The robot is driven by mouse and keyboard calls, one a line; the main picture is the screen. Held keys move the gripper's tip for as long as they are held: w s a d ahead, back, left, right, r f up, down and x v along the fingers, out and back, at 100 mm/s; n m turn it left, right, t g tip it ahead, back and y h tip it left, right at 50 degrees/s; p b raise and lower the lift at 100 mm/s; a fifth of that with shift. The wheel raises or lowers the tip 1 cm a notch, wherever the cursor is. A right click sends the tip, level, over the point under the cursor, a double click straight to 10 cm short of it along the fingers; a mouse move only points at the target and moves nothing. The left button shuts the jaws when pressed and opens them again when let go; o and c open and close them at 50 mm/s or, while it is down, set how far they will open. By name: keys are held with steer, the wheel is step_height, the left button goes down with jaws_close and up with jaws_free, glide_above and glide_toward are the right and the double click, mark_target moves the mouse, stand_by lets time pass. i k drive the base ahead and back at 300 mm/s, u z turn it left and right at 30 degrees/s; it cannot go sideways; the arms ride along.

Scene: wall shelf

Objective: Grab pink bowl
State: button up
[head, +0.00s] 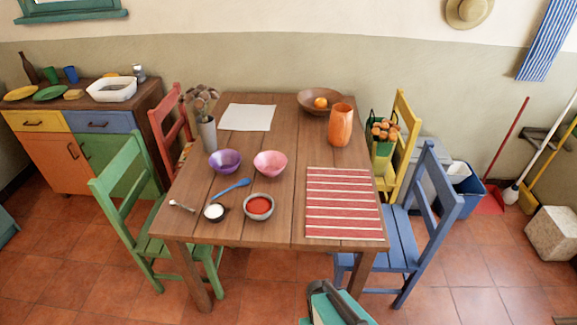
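The pink bowl (270,164) stands upright on the wooden table (225,181), left of the table's middle. Its inside looks empty. A purple bowl (225,161) stands just left of it, with a small gap between them. A teal and dark grey part, which looks like part of my own body or arm, shows at the bottom edge, in front of the table and well apart from the pink bowl. I cannot make out gripper fingers in this view.
In front of the pink bowl are a blue spoon (231,188), a bowl of red contents (259,207) and a small white-filled cup (215,212). A striped mat (343,203) lies right, an orange vase (340,126) behind it. Green (121,163) and blue chairs (403,230) flank the table.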

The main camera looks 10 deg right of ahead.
mark_target(269, 163)
steer(key=k, duration=0.9)
steer(key=u, duration=0.15)
steer(key=i, duration=1.25)
steer(key=z, duration=0.05)
